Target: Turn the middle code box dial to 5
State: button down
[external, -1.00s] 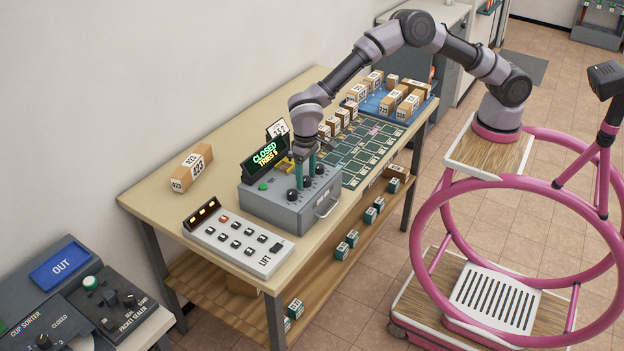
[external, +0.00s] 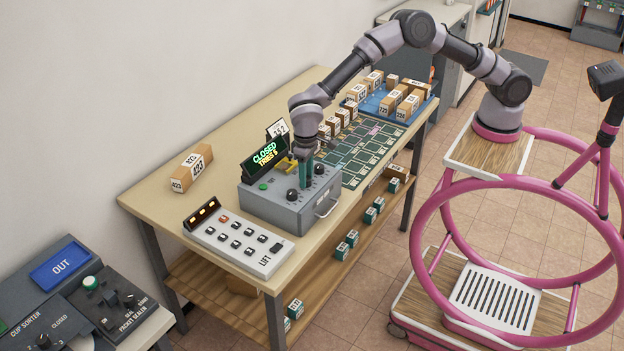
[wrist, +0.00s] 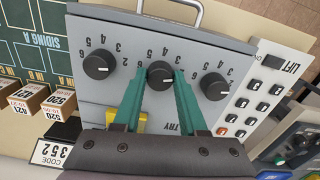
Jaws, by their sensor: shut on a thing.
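The grey code box (external: 280,208) stands on the table with a tilted display (external: 265,158) reading CLOSED, TRIES 5. In the wrist view it has three black dials in a row, each ringed by numbers: the left dial (wrist: 96,67), the middle dial (wrist: 160,73) and the right dial (wrist: 214,87). My gripper (wrist: 160,78) has its two green fingers closed on the sides of the middle dial. It also shows in the external view (external: 306,178), pointing down at the box. Which number the middle dial points to is too small to tell.
The LIFT panel (external: 237,241) with several buttons lies beside the box. A box handle (external: 327,207) sticks out in front. A card numbered 352 (wrist: 52,153) and small parcels (wrist: 32,97) stand close by. A larger parcel (external: 192,168) lies at the table's back left.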

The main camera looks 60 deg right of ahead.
jog(key=n, duration=1.1)
jog(key=shift+n, duration=0.3)
jog(key=n, duration=1)
jog(key=shift+r+n, duration=0.1)
jog(key=shift+n, duration=0.4)
jog(key=shift+c, duration=2.3)
grip_release()
